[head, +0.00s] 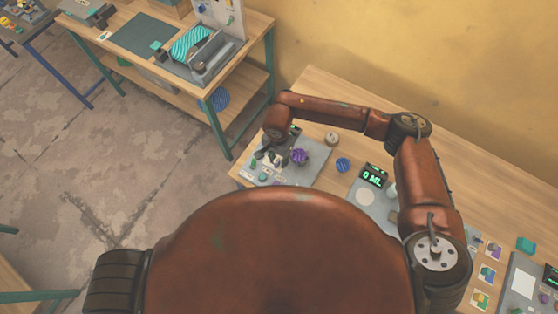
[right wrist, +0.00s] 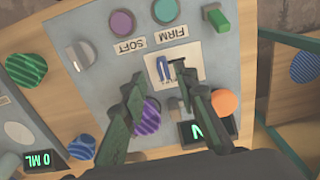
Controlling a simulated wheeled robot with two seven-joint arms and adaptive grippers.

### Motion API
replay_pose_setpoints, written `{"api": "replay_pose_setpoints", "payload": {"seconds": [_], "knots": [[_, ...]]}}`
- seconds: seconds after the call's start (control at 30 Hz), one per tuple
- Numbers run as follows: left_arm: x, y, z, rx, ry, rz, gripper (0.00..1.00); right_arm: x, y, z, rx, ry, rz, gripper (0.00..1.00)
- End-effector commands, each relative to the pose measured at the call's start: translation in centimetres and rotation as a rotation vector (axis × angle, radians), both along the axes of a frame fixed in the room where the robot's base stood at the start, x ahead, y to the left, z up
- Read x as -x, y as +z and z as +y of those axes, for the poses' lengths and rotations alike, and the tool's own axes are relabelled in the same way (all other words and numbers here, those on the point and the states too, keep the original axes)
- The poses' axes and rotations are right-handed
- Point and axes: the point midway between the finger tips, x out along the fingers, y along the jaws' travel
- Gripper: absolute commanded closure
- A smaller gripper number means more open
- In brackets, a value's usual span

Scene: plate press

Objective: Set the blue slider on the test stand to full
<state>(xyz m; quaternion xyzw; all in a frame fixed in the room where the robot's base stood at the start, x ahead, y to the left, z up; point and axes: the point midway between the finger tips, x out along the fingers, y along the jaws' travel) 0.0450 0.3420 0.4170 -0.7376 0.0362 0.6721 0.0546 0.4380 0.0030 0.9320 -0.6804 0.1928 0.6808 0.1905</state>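The test stand (right wrist: 105,75) is a grey panel with labels SOFT and FIRM, seen upside down in the right wrist view. In the head view the stand (head: 313,169) is at the near left end of the wooden bench. The blue slider (right wrist: 163,69) stands on a pale plate in the panel; its small lettering is unreadable. My right gripper (right wrist: 161,77) is open, its two dark green fingers apart on either side of the slider. I cannot tell whether either finger touches it. In the head view my right gripper (head: 271,157) is over the stand. My left gripper is not in view.
Around the slider are a purple button (right wrist: 122,22), a green button (right wrist: 165,11), a grey knob (right wrist: 79,54), a purple ribbed knob (right wrist: 148,117) and an orange knob (right wrist: 224,102). A 0 ML display (head: 372,176) stands to the right. Another bench (head: 160,85) stands at the upper left.

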Motion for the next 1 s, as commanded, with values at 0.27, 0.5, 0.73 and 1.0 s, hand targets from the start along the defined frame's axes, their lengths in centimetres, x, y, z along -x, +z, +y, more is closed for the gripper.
{"api": "replay_pose_setpoints", "payload": {"seconds": [0.27, 0.5, 0.73, 1.0], "knots": [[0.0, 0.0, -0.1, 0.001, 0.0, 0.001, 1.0, -0.1, 6.0, 0.0, 0.001, 0.0, -0.004, 0.72], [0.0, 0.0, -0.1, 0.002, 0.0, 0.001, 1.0, -0.1, 9.0, 0.0, 0.003, -0.001, -0.003, 0.72], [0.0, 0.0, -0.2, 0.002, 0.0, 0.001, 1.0, 0.0, 9.6, 0.0, 0.003, -0.002, -0.001, 0.72], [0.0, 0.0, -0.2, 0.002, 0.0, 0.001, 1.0, -0.1, 9.5, 0.0, 0.003, -0.002, -0.001, 0.72]]}}
